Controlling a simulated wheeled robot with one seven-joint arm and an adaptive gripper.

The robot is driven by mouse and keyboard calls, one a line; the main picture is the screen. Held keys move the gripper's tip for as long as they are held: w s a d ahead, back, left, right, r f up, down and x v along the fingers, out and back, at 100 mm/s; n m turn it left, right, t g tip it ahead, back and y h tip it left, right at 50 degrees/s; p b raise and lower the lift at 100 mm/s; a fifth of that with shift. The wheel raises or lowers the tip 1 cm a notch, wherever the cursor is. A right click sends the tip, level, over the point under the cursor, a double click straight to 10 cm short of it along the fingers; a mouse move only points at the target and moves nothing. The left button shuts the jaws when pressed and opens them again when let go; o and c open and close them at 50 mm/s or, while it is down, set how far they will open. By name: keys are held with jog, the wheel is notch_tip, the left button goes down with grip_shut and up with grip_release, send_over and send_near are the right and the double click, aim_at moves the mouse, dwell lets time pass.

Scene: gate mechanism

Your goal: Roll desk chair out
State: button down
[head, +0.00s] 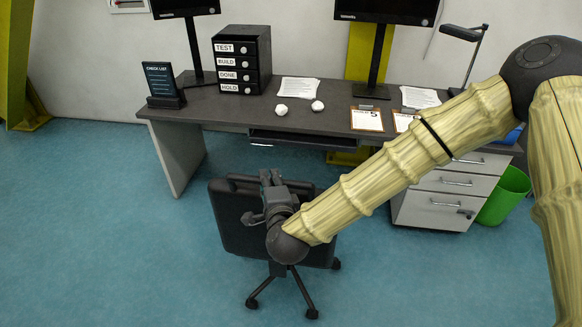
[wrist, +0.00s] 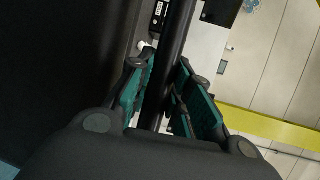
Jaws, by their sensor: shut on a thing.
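The black desk chair (head: 232,232) stands in front of the desk with its backrest toward me, and its wheeled base shows on the floor below. My gripper (head: 270,178) is at the top of the backrest and hides part of it. In the wrist view my gripper (wrist: 167,75) has its teal-padded fingers on both sides of a dark bar of the chair (wrist: 178,40), shut on it. The dark backrest (wrist: 60,60) fills the left of that view. The chair's seat is mostly hidden.
The grey desk (head: 235,108) stands behind the chair, with a drawer unit (head: 440,200) at its right and a green bin (head: 503,195) beside that. A panel leg (head: 178,150) supports its left end. The blue floor (head: 110,240) is clear at the left and front.

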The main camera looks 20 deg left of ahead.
jog(key=s, duration=0.3)
jog(key=s+d, duration=0.1)
jog(key=s, duration=0.1)
jog(key=shift+s+f, duration=0.15)
jog(key=shift+s, duration=0.1)
jog(key=c, duration=1.7)
grip_release()
jog(key=o, duration=0.4)
jog(key=shift+s, duration=0.15)
jog(key=shift+d, duration=0.1)
jog(key=v, duration=1.1)
jog(key=shift+s+d+r, duration=0.25)
jog(key=shift+s, duration=0.05)
